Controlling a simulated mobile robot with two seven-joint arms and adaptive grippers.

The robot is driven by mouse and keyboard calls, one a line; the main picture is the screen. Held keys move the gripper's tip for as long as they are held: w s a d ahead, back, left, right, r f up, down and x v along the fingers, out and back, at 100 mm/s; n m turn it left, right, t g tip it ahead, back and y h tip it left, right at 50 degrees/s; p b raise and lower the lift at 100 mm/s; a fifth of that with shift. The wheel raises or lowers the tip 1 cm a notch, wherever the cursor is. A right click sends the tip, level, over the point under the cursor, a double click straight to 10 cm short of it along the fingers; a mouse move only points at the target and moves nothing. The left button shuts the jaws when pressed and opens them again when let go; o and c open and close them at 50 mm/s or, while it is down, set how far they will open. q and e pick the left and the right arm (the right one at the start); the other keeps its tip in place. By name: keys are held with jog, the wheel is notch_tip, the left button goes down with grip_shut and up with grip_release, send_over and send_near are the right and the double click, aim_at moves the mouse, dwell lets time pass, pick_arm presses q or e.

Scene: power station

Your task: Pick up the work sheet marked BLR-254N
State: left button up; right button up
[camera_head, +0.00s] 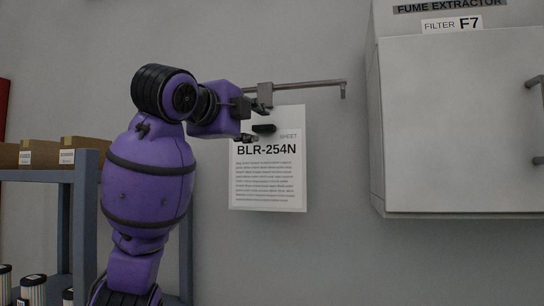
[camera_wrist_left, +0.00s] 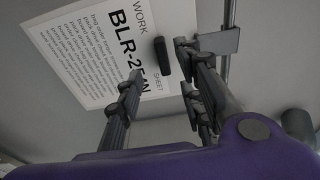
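The white work sheet marked BLR-254N (camera_head: 268,180) hangs flat near the grey wall, print facing out. A small black block (camera_head: 264,128) sits at its upper part, and the sheet also shows in the left wrist view (camera_wrist_left: 95,45). My left gripper (camera_head: 247,121) is at the sheet's upper left, its fingers spread apart. In the left wrist view the gripper (camera_wrist_left: 158,65) is open, with the black block (camera_wrist_left: 161,60) seen between its fingertips. I cannot tell whether a finger touches it. The gripper hides part of the sheet's top left. My right gripper is not in view.
A metal rod (camera_head: 310,84) with a bent-down end runs just above the sheet. A fume extractor cabinet (camera_head: 455,130) juts out at the right. A blue-grey shelf (camera_head: 45,175) with cardboard boxes (camera_head: 85,150) stands at the left. The wall below the sheet is bare.

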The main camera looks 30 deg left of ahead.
aim_at(260, 127)
pick_arm(q)
jog(key=shift+w+a+r, duration=0.2)
jog(key=shift+w+r, duration=0.05)
jog(key=shift+w, duration=0.5)
jog(key=w, duration=0.4)
jog(key=shift+a+f, duration=0.1)
jog(key=shift+a, duration=0.2)
jog(key=shift+w, duration=0.2)
jog(key=shift+s, duration=0.25)
jog(key=shift+w, duration=0.1)
grip_shut()
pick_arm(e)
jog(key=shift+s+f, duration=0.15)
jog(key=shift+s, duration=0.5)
